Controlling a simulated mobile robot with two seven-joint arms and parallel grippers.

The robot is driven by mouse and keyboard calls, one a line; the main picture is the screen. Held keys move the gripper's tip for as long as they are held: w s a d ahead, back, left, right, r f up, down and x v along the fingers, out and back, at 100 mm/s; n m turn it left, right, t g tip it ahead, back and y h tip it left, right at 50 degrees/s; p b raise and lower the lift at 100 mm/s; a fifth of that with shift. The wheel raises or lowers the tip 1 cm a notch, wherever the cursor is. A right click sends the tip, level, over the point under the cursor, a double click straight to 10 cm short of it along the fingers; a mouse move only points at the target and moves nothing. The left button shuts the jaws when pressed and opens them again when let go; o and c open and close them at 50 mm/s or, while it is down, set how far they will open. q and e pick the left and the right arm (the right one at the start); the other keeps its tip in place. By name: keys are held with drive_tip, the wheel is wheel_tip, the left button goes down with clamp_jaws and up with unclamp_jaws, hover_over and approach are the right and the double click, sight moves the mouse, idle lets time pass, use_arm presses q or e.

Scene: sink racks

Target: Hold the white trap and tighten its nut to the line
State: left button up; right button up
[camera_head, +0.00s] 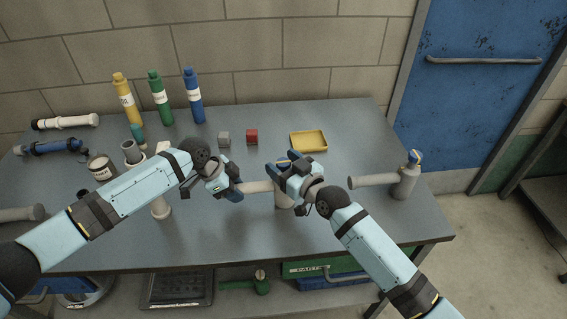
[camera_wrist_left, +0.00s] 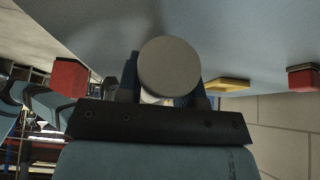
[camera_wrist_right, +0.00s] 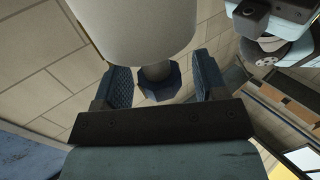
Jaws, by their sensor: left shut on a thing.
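The pale trap (camera_head: 284,200) stands upright at the table's middle, its side pipe (camera_head: 257,187) pointing left. My left gripper (camera_head: 236,191) is shut on this pipe; the pipe's round end (camera_wrist_left: 169,67) fills the middle of the left wrist view. My right gripper (camera_head: 290,165) is at the trap's top and hides much of it. In the right wrist view its fingers (camera_wrist_right: 162,85) stand apart, with the dark blue nut (camera_wrist_right: 151,90) showing between them and a gap on each side. I cannot make out the line on the nut.
A second trap (camera_head: 405,182) with a blue and yellow top stands at the right. Grey and red blocks (camera_head: 252,136) and a yellow tray (camera_head: 309,141) lie behind my grippers. Several bottles (camera_head: 160,98) stand at the back left; pipes and a can (camera_head: 101,168) are at the left.

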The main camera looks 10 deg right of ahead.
use_arm(q)
drive_tip(key=shift+r, duration=0.1)
drive_tip(key=o, duration=0.9)
use_arm(e)
drive_tip(key=v, duration=1.2)
use_arm(q)
drive_tip(key=shift+o, duration=0.2)
use_arm(e)
drive_tip(key=shift+r, duration=0.1)
